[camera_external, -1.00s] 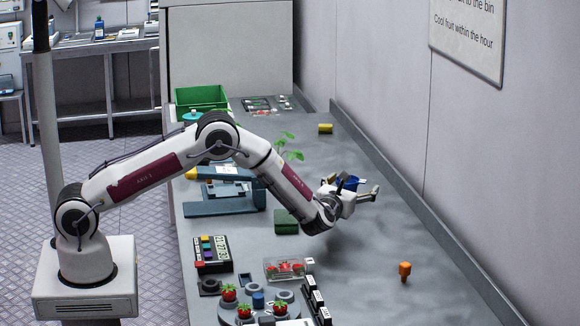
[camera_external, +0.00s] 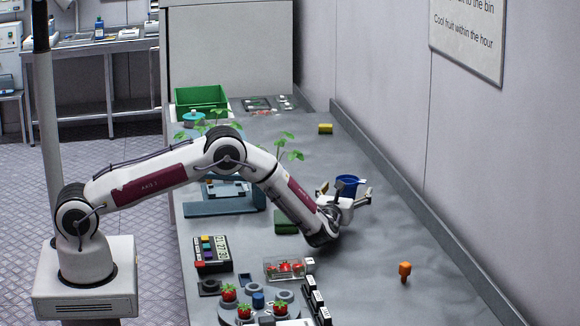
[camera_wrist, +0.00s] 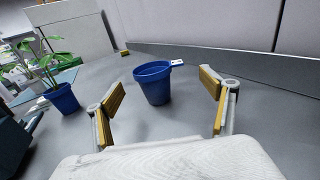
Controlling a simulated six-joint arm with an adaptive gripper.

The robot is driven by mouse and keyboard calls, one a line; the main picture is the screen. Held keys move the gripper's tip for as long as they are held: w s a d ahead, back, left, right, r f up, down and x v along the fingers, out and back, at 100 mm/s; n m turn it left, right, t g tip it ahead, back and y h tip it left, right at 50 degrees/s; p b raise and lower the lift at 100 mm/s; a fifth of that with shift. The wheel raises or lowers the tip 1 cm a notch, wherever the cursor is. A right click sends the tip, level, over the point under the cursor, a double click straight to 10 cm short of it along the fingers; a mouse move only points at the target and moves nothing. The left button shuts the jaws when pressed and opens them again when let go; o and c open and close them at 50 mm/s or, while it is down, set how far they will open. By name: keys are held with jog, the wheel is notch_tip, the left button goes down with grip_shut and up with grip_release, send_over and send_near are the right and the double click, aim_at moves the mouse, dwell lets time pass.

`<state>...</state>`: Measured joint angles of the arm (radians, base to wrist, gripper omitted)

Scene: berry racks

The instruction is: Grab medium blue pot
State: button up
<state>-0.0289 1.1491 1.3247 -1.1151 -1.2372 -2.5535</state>
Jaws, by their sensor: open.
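A blue pot (camera_wrist: 154,84) with a small white tag at its rim stands upright on the bench in the wrist view. It lies ahead of my gripper (camera_wrist: 164,102), between the lines of the two spread fingers and apart from both. My gripper is open and empty. In the external view the blue pot (camera_external: 347,181) shows just behind my gripper (camera_external: 347,193), partly hidden by it. A second blue pot (camera_wrist: 62,98) holding a green plant stands at the left in the wrist view. In the external view only that plant's leaves show clearly, behind my arm.
A yellow block (camera_external: 325,129) lies farther back, and an orange object (camera_external: 405,270) stands at the front right. A clear box of strawberries (camera_external: 284,268) and a keypad device (camera_external: 212,254) are at the front left. A wall runs along the right. The bench around the pot is clear.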

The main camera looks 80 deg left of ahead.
aim_at(353, 177)
jog(key=shift+w+a, duration=0.2)
jog(key=shift+a, duration=0.2)
jog(key=shift+w+a+r, duration=0.2)
jog(key=shift+w+a, duration=0.1)
jog(key=shift+a, duration=0.4)
jog(key=shift+w+a+r, duration=0.2)
jog(key=shift+w+a, duration=0.1)
jog(key=shift+a, duration=0.35)
jog(key=shift+x, duration=1.1)
jog(key=c, duration=1)
